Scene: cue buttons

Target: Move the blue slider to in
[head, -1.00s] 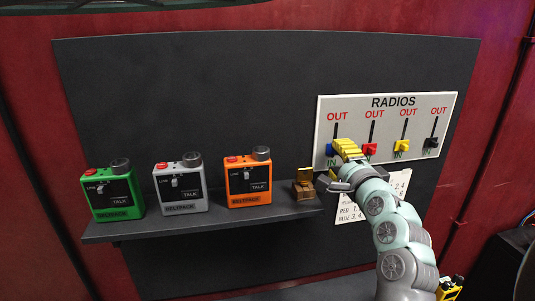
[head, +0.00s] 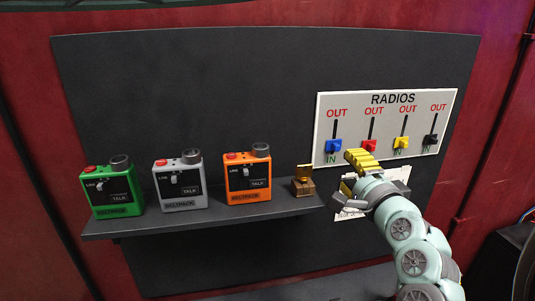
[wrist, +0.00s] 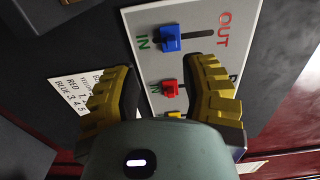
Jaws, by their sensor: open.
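The blue slider (head: 333,146) is the leftmost of the sliders on the white RADIOS panel (head: 348,104). Its knob sits at the lower end of its slot, just above the green IN label; OUT is at the top. The wrist view shows the blue slider (wrist: 171,38) beside IN, with the empty slot running toward OUT. My gripper (head: 345,180) is open and empty, below and right of the blue slider and apart from it. In the wrist view, the blue slider lies beyond the open fingers (wrist: 158,70), with the red slider (wrist: 169,89) between them.
Red (head: 370,147), yellow (head: 401,143) and black (head: 430,140) sliders sit right of the blue one. A shelf (head: 225,214) at left holds green (head: 111,192), grey (head: 180,186) and orange (head: 247,177) beltpacks and a small brown box (head: 303,186). A paper note hangs below the panel.

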